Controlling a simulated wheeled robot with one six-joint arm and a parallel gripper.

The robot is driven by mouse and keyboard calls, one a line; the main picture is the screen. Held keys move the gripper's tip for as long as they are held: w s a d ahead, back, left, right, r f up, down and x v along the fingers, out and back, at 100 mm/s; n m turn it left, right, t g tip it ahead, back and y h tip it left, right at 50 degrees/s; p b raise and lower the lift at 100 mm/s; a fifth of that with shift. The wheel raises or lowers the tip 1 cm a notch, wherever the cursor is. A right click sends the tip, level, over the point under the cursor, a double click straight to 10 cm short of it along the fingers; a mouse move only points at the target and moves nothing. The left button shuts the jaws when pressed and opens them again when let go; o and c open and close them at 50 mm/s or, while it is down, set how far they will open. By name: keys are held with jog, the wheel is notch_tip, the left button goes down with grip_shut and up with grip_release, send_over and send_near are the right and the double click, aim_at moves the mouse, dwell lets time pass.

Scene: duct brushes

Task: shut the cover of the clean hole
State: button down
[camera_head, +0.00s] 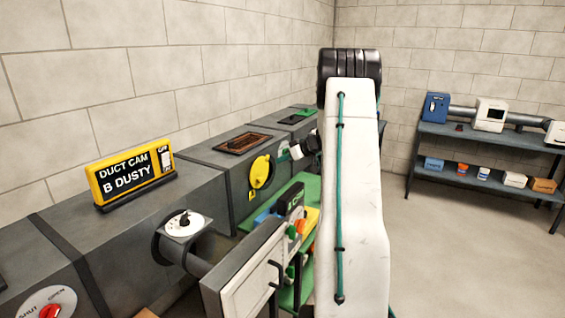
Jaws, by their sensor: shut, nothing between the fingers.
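A yellow round cover (260,172) is on the front face of the grey duct, with a small yellow tag (252,195) below it. I cannot tell whether it fully covers a hole or which hole is the clean one. My gripper (284,156) is small in view, at the right edge of the yellow cover. It is shut and holds nothing; I cannot tell whether it touches the cover. My white arm hides the duct's far front. A yellow and black sign (131,172) on the duct reads "DUCT CAM B DUSTY".
A green stand (300,188) with colored items stands below the duct, close to my arm. A grey panel with a handle (247,275) is in front. A shelf (470,140) with boxes stands at the right. The floor between is clear.

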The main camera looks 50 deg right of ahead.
send_near(258, 177)
jog(key=w+r, duration=0.1)
jog(key=w, duration=0.2)
jog(key=f, duration=0.1)
jog(key=a+f, duration=0.1)
jog(key=f, duration=0.1)
jog(key=shift+w+a+f, duration=0.1)
jog(key=shift+w+a, duration=0.05)
jog(key=shift+w, duration=0.05)
